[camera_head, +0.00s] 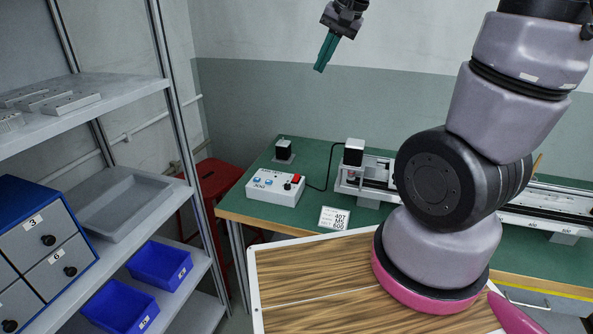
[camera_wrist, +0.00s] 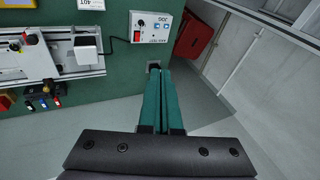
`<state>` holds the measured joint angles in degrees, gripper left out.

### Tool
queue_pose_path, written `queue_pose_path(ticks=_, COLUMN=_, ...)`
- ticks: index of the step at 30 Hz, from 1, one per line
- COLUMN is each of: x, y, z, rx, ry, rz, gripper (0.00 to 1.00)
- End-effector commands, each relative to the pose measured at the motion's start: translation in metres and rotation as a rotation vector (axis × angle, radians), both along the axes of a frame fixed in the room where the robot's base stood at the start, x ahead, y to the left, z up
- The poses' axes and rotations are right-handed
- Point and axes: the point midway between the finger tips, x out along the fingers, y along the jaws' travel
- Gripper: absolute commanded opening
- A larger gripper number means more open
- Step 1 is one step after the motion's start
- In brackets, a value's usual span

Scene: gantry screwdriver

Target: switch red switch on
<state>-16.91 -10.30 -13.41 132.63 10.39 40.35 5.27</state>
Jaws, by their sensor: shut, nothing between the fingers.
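The red switch (camera_head: 296,178) is on the top face of a white control box (camera_head: 272,192), which also carries blue buttons and a black knob. The box stands on the green table at its left end. In the wrist view the red switch (camera_wrist: 137,37) shows on the control box (camera_wrist: 152,27), beyond my fingertips. My gripper (camera_head: 319,70) has green fingers pointing down and is raised well above the table, apart from the box. In the wrist view my gripper (camera_wrist: 155,70) has its fingers together with nothing between them. Whether the switch is on cannot be told.
A gantry rail (camera_head: 545,203) runs along the green table (camera_head: 305,155), with a white-topped motor (camera_head: 354,151) near the box. A small block (camera_head: 284,150) stands behind the box and a label card (camera_head: 333,218) lies in front. Shelving (camera_head: 130,85) stands left; a red stool (camera_head: 214,180) is beside the table.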

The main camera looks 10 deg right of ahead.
Motion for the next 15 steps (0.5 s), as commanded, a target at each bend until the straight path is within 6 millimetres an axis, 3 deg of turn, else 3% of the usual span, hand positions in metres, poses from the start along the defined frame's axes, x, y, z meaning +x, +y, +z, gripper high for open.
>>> queue_pose_path(ticks=6, x=0.049, y=0.017, z=-0.06, rx=-0.036, ry=0.085, rz=-0.036, gripper=0.0)
queue_pose_path(ticks=15, x=0.1, y=0.035, z=-0.154, rx=-0.153, ry=0.153, rz=-0.086, gripper=0.0)
